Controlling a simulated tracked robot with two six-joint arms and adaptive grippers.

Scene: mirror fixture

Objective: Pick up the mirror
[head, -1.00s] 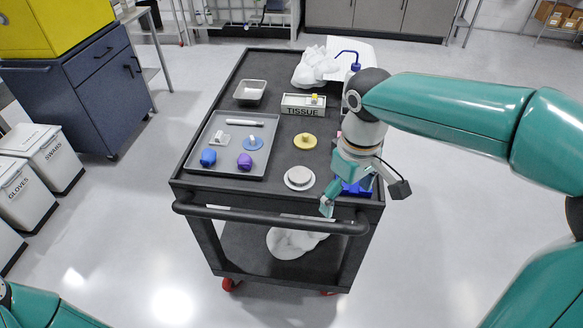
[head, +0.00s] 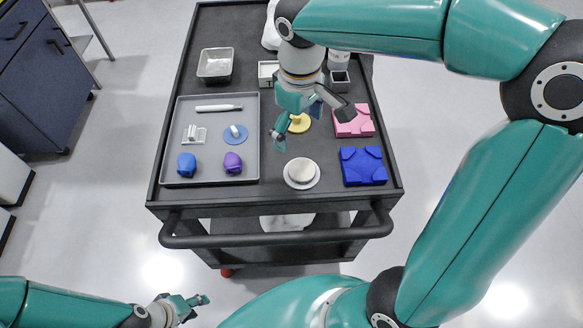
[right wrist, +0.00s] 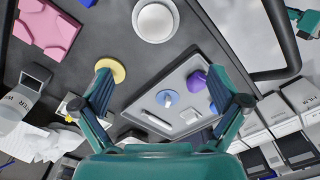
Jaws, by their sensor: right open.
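A round, pale grey disc, which looks like the mirror (head: 302,170), lies on a white round base near the front of the dark cart (head: 276,199). In the right wrist view the mirror (right wrist: 154,20) is at the top centre, beyond my fingers. My right gripper (head: 298,125) hangs over the cart, behind the mirror and beside the yellow disc (head: 299,123). Its fingers (right wrist: 160,85) are spread wide with nothing between them. My left gripper (head: 190,303) is low at the front left, away from the cart, and its opening is unclear.
A grey tray (head: 210,176) at left holds a white bar, a bracket, a blue disc, and blue and purple pieces. Blue (head: 362,166) and pink (head: 353,121) blocks stand at right. The cart's handle (head: 280,239) runs along the front.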

